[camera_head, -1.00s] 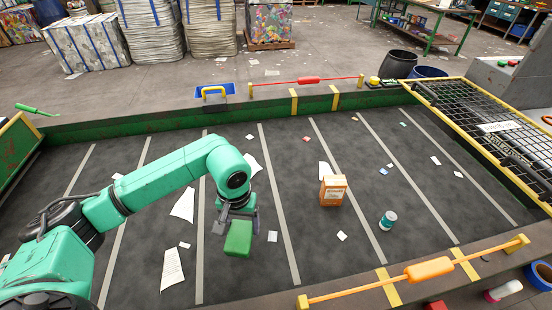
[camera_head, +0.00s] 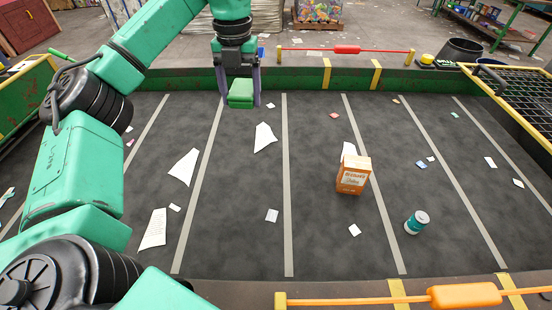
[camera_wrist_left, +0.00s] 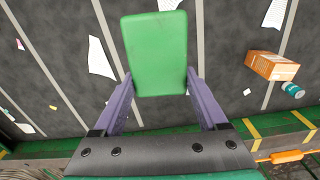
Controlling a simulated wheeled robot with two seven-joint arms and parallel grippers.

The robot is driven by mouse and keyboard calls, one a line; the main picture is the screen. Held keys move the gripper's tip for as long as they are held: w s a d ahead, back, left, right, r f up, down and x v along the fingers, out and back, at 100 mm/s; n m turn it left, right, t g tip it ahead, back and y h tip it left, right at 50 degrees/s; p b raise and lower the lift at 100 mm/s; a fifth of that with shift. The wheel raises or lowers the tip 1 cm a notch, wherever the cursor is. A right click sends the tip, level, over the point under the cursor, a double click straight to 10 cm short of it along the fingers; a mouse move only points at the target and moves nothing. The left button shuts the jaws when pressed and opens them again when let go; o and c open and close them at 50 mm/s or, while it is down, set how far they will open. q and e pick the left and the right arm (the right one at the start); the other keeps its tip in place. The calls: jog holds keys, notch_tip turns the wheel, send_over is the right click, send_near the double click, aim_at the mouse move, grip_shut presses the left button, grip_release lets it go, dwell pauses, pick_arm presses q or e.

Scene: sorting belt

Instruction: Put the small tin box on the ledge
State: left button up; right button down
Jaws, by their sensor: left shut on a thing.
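The small tin box (camera_head: 241,93) is green with rounded corners. It is between the fingers of my left gripper (camera_head: 240,86), which is shut on it, near the far side of the belt. In the left wrist view the box (camera_wrist_left: 155,52) hangs out past the two purple fingers of the gripper (camera_wrist_left: 160,84). The far ledge (camera_head: 320,84) is a green wall with a grey top and yellow stripes; the gripper covers part of it. The height of the box above the belt is hard to tell. My right gripper is not in view.
On the dark belt (camera_head: 310,220) stand an orange carton (camera_head: 353,176) and a teal-labelled jar (camera_head: 416,222), with paper scraps around. An orange-handled bar (camera_head: 465,296) is at the near edge.

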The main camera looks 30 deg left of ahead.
pick_arm(q)
jog(key=shift+n, duration=0.4)
jog(key=b, duration=0.4)
send_near(248, 162)
notch_tip(248, 162, down, 6)
jog(key=shift+f+p, duration=0.1)
jog(key=shift+p, duration=0.5)
jog(key=shift+f, duration=0.3)
jog(key=o, duration=1.3)
jog(key=shift+r, duration=0.1)
